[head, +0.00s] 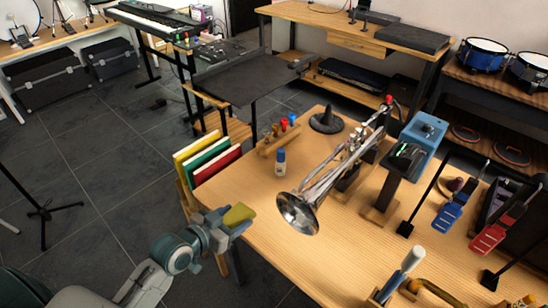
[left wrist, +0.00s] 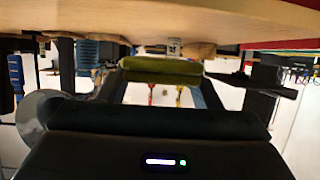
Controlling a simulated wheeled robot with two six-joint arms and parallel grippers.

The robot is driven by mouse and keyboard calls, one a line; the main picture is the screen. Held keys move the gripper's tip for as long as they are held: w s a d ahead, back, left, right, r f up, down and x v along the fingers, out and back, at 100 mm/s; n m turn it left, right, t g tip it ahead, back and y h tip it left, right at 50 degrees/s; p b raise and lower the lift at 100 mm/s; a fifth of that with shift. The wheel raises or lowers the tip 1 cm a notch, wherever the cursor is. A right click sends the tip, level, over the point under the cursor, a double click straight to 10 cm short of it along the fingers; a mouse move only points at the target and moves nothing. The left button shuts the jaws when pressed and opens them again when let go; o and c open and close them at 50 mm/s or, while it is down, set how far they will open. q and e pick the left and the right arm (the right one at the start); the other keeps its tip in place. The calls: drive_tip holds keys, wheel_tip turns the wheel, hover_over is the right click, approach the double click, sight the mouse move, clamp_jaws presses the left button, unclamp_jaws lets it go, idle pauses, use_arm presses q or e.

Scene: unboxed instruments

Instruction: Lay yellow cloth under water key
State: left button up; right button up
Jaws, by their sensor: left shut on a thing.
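My left gripper (head: 231,222) is shut on the folded yellow cloth (head: 239,214), just off the table's near left edge. The cloth also shows in the left wrist view (left wrist: 160,70) as an olive-yellow roll between the fingers. A silver trumpet (head: 335,175) lies raised and tilted over the wooden table (head: 255,205), its bell toward me and its far end up at the right. The cloth is apart from the trumpet, left of its bell. The water key is too small to make out. My right gripper is not in view.
A small bottle (head: 281,162), a rack of coloured bottles (head: 278,136) and a black cone-like stand (head: 326,120) are behind the bell. Yellow, green and red folders (head: 208,155) stand at the left edge. A blue device (head: 424,130) is at right. The table left of the bell is clear.

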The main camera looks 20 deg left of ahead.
use_arm(q)
drive_tip(key=w+d+r, duration=0.2)
drive_tip(key=r, duration=0.6)
drive_tip(key=w+d+r, duration=0.2)
drive_tip(key=r, duration=0.5)
drive_tip(key=w+d+r, duration=0.1)
drive_tip(key=w+r, duration=0.1)
drive_tip(key=r, duration=0.6)
drive_tip(key=shift+d+r, duration=0.35)
drive_tip(key=shift+d, duration=0.05)
